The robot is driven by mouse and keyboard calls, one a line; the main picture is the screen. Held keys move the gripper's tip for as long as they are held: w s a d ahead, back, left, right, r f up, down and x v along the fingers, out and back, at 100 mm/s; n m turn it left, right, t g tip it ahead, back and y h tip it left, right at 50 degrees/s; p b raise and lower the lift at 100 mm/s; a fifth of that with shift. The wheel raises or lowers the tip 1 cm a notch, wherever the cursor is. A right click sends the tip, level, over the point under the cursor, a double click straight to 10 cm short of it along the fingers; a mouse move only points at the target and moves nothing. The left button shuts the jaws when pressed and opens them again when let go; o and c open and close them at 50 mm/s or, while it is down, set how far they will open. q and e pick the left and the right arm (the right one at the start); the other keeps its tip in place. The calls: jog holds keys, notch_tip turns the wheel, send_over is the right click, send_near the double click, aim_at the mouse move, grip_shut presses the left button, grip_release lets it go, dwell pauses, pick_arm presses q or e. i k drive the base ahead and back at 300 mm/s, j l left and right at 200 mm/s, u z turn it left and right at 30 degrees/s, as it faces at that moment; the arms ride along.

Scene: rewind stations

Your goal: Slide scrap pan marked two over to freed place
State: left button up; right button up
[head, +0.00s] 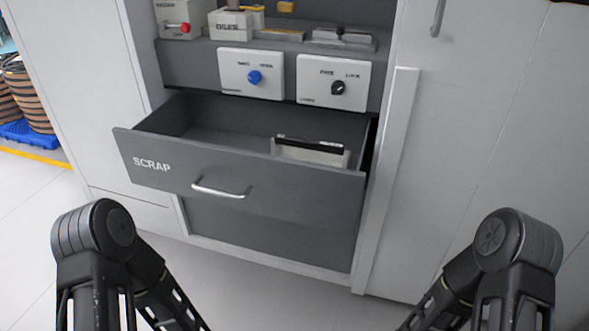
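The grey drawer labelled SCRAP (265,185) is pulled open in the head view. Inside it, towards the right end, sits a pale pan or box (318,156) with a dark upper edge. The drawer front hides its lower part, and I can read no number on it. The left part of the drawer floor that shows is bare. Parts of both my arms show in the lower corners, apart from the drawer. Neither gripper is in the picture.
Above the drawer are a panel with a blue knob (251,76) and a panel with a black knob (337,83). A shelf (190,57) above holds small devices, one with a red knob (185,28). White cabinet panels flank the drawer. Striped rolls (30,103) stand far left.

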aim_at(308, 159)
jog(key=u, duration=1.95)
jog(key=k+l, duration=0.1)
jog(key=l, duration=0.45)
jog(key=k+l, duration=0.1)
jog(key=l, duration=0.4)
